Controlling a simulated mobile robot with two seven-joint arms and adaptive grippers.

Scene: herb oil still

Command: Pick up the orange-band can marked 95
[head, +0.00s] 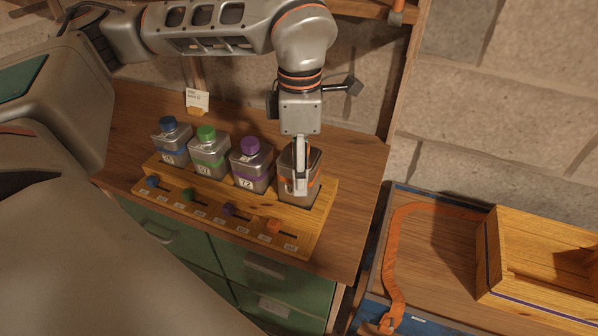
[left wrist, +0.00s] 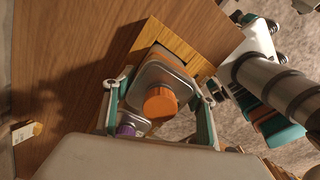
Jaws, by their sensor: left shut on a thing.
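The orange-capped can (left wrist: 160,102) shows between my fingers in the left wrist view. In the head view this metal can (head: 313,163) is at the right end of the wooden rack (head: 318,232), mostly hidden behind my left gripper. Its number is not readable. My left gripper (head: 301,188) points down over it and is shut on it; the gripper also shows in the left wrist view (left wrist: 160,108). I cannot tell whether the can is lifted off the rack. My right gripper is not in view.
Purple- (head: 252,168), green- (head: 209,155) and blue-capped (head: 171,144) cans stand left of it in the rack. Coloured knobs line the rack's front. A small card (head: 197,100) stands behind. An open wooden crate (head: 540,268) and an orange strap (head: 393,262) are at the right.

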